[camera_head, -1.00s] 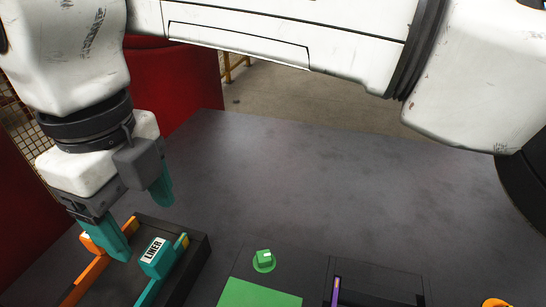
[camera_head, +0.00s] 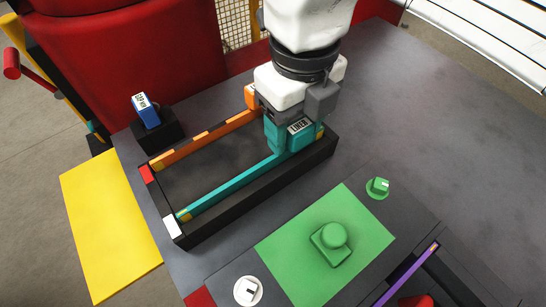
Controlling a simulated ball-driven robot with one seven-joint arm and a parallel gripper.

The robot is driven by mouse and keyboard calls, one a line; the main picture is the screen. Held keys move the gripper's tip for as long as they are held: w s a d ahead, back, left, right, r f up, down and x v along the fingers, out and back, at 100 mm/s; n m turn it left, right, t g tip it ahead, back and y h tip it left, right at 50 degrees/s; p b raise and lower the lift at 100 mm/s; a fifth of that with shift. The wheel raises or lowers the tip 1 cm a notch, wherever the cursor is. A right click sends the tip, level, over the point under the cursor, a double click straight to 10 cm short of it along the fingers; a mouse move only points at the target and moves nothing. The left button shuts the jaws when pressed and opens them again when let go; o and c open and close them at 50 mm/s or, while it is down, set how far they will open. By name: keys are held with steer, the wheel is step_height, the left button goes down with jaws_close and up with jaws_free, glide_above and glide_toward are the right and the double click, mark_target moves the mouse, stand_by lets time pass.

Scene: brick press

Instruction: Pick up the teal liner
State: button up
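The teal liner (camera_head: 232,184) is a long bar with a raised teal block labelled LINER at its far right end. It lies along the near side of a black tray (camera_head: 240,209). I cannot tell whether the fingers are closed on the block. The liner's left end rests at the tray's front left corner.
An orange bar (camera_head: 205,139) lies along the tray's far side. A blue labelled block (camera_head: 146,111) sits on a black stand to the left. A green pad (camera_head: 285,255) with a button and a purple bar (camera_head: 405,275) are in front. The right of the table is clear.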

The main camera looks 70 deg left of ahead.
jaws_close()
stand_by(0.3)
stand_by(0.3)
